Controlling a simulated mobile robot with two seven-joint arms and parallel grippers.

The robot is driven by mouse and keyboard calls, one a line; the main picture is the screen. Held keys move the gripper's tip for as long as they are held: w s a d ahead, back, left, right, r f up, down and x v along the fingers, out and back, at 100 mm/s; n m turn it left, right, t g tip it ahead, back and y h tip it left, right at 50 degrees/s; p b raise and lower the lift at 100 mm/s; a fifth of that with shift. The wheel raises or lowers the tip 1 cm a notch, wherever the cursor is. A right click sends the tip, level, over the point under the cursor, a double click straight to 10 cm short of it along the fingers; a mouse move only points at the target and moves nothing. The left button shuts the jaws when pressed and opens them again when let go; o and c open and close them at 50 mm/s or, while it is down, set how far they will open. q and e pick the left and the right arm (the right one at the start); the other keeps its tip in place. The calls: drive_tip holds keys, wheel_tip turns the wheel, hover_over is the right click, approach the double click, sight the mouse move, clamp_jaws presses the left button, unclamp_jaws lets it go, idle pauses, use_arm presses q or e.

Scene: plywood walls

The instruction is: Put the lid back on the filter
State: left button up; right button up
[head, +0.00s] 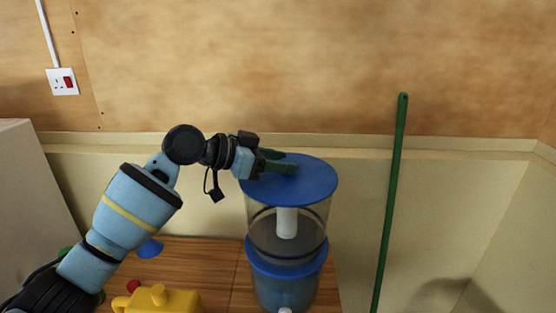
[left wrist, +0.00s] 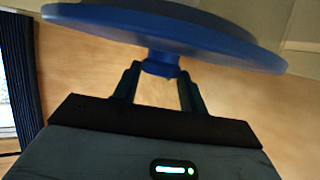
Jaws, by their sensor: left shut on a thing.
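The filter is a tall clear cylinder (head: 312,222) with a white tube inside and a blue lower part (head: 285,289). It stands upright at the right end of the wooden table. The round blue lid (head: 312,182) is at the top of the clear cylinder and looks roughly level. I cannot tell whether it is fully seated on the rim. My left gripper (head: 284,161) reaches over the lid from the left and is shut on its knob. In the left wrist view, the knob (left wrist: 160,66) is between the fingers and the lid (left wrist: 215,42) spans the top. My right gripper is out of view.
A yellow object (head: 165,301), a small red one (head: 133,286) and a blue one (head: 150,248) are on the wooden table (head: 215,258) left of the filter. A green pole (head: 390,200) leans against the wall on the right. A wall socket (head: 62,82) is at upper left.

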use_arm(q)
drive_tip(key=o, duration=1.1)
drive_tip(key=shift+f, duration=0.1)
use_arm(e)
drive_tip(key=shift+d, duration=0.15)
use_arm(q)
drive_tip(key=v, duration=0.7)
drive_tip(key=shift+f+b, duration=0.1)
drive_tip(key=shift+b, duration=0.25)
drive_tip(key=shift+s+a, duration=0.2)
drive_tip(key=shift+a, duration=0.2)
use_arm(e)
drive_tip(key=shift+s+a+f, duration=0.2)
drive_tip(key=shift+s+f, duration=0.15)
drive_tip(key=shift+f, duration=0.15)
